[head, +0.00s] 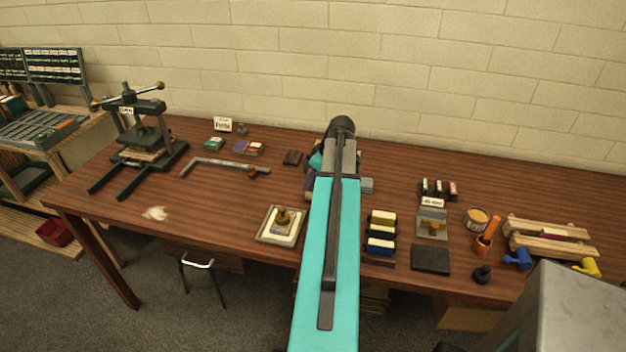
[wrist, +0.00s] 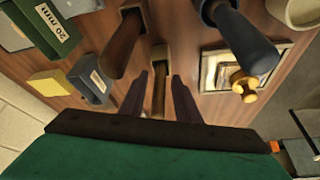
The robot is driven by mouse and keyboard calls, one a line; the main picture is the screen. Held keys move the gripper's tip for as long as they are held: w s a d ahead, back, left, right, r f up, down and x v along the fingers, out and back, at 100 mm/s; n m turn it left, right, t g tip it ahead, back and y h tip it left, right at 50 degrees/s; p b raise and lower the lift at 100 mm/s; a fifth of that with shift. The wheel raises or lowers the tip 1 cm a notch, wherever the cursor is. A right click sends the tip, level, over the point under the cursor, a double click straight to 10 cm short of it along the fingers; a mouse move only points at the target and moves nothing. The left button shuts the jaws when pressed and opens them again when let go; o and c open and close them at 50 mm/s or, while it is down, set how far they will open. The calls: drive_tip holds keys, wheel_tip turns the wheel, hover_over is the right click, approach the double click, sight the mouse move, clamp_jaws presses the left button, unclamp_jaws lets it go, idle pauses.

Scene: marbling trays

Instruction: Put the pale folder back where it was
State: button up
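My gripper (wrist: 159,77) points down at the wooden table in the wrist view, its two dark fingers standing apart. A narrow brown handle-like piece (wrist: 159,65) shows between the fingers, with a gap on each side. I cannot tell what it belongs to. I cannot make out a pale folder for certain in either view. In the head view my arm covers the gripper and the table spot under it.
Dark handles (wrist: 125,45) and a blue-handled tool (wrist: 240,40) rise close to my gripper. A square tray (head: 280,238) with a knobbed piece lies left of my arm. A press (head: 140,140) stands far left. Coloured blocks (head: 382,232) lie to the right. The front-left table is mostly clear.

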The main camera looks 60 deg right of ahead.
drive_tip(key=shift+r, duration=0.25)
drive_tip(key=b+v, duration=0.2)
drive_tip(key=v, duration=1)
drive_tip(key=shift+b, duration=0.35)
idle(0.9)
